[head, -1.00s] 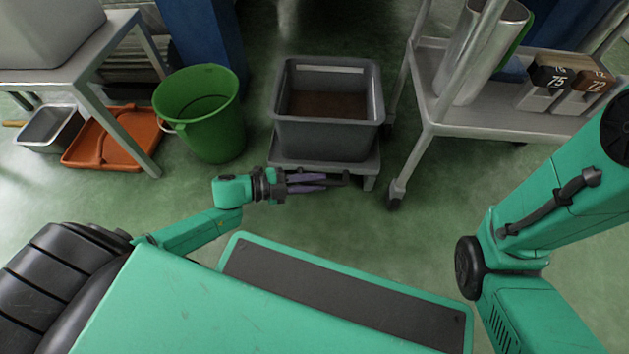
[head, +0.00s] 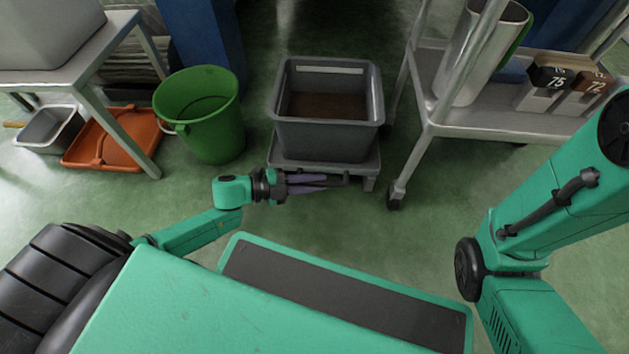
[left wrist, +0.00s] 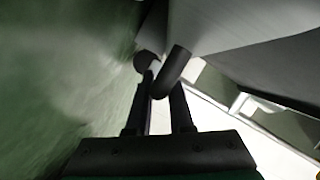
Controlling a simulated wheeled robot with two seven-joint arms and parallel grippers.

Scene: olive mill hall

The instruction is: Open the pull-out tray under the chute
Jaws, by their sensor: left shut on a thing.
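The pull-out tray (head: 290,164) is a low grey platform in the middle of the head view, with a grey tub (head: 325,139) on it holding something dark brown. A dark bar handle (head: 346,178) shows at its front edge. My left gripper (head: 318,183) is in front of the tray and shut on this handle. In the left wrist view, the fingers (left wrist: 163,105) close around the dark round handle (left wrist: 173,70), beside a pale grey surface. The fingers partly hide the handle. I cannot make out the chute. My right gripper is not in view; only my right arm shows.
A green bucket (head: 203,115) stands left of the tub. An orange tray (head: 115,143) and a metal pan (head: 48,130) lie farther left, by a grey table (head: 70,60). A wheeled grey cart (head: 480,122) stands close on the right. The green floor before the tray is clear.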

